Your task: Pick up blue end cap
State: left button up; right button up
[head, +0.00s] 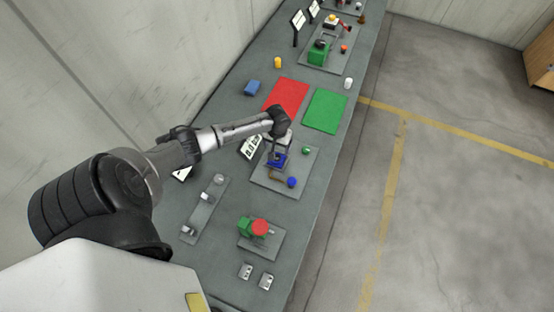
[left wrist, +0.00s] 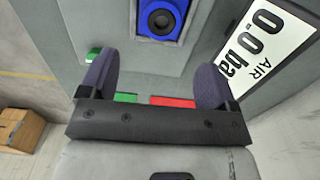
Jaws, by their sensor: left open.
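A small round blue piece (head: 292,182), which looks like the blue end cap, sits on a grey plate (head: 266,183) near its front right corner. I cannot pick it out in the left wrist view. My left gripper (head: 277,150) is over the same plate, above a blue block (head: 277,161), up and left of the round blue piece. In the left wrist view the open gripper (left wrist: 157,75) shows two spread fingers with nothing between them. The blue block (left wrist: 144,24) with a dark round opening shows beyond them. My right gripper is not in view.
A green cap (head: 306,150) sits on the plate's right side. A display panel (head: 250,146) stands at its left. Red (head: 287,95) and green (head: 326,110) mats lie behind. A green-and-red jack (head: 252,227) stands in front. The wall runs along the bench's left.

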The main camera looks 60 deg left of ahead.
aim_at(277, 157)
pick_arm(q)
jog(key=shift+s+d+f, duration=0.1)
jog(key=shift+f, duration=2.15)
jog(key=shift+s+f, duration=0.1)
jog(key=shift+f, duration=2.15)
jog(key=shift+c, duration=0.2)
jog(key=c, duration=1)
jog(key=shift+c, duration=0.5)
jog(key=shift+r, duration=0.15)
